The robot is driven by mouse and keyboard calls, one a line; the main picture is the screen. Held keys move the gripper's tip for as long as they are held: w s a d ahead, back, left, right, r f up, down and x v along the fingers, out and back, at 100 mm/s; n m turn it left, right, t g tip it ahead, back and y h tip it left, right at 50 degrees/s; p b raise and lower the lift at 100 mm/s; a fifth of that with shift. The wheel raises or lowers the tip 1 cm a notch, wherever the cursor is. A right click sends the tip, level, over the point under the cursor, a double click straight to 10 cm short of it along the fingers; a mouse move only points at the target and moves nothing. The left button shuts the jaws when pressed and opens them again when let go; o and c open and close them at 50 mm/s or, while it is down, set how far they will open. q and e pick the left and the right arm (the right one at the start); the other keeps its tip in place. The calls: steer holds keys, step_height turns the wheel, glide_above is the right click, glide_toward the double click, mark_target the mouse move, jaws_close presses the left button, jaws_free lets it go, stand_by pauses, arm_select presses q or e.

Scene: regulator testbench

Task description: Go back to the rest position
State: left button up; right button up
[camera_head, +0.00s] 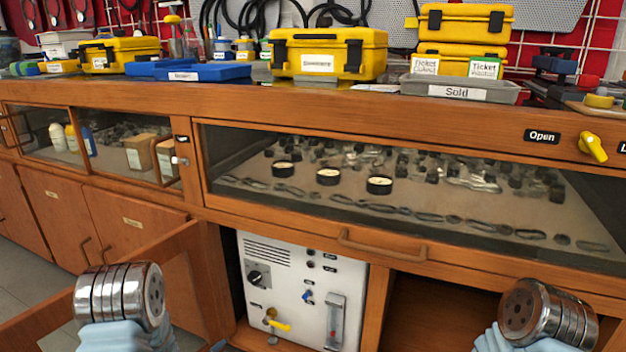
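The chrome, round-ended parts of my two arms, with pale blue links below them, show at the lower left and lower right. They are apart from each other, in front of the wooden workbench (450,125). No gripper fingers show, so what either gripper does is hidden. A white test unit (290,285) with a dark knob, a yellow lever and a flow tube stands in an open lower compartment between the arms. A wooden door (150,262) stands swung open at the lower left, behind my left arm.
The glass-fronted drawer (410,190) holds gauges and tools and looks shut. Yellow cases (330,53), a blue tray (200,73) and a grey "Sold" tray (460,88) stand on top. A yellow handle (592,147) sticks out beside the "Open" label. The lower right compartment is open and dark.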

arm_select(q)
steer(key=s+d+f+n+g, duration=0.4)
steer(key=s, duration=0.3)
steer(key=s+d+f+n+g+h, duration=0.1)
steer(key=s+d+f+n+g, duration=0.3)
steer(key=s, duration=0.3)
steer(key=s+d+f+n+g, duration=0.3)
steer(key=s+n+g, duration=0.15)
steer(key=s, duration=0.35)
step_height(320, 180, up, 16)
steer(key=p, duration=1.6)
steer(key=shift+d, duration=0.45)
steer(key=shift+f+t, duration=0.1)
steer(key=shift+t, duration=0.15)
steer(key=shift+c, duration=0.4)
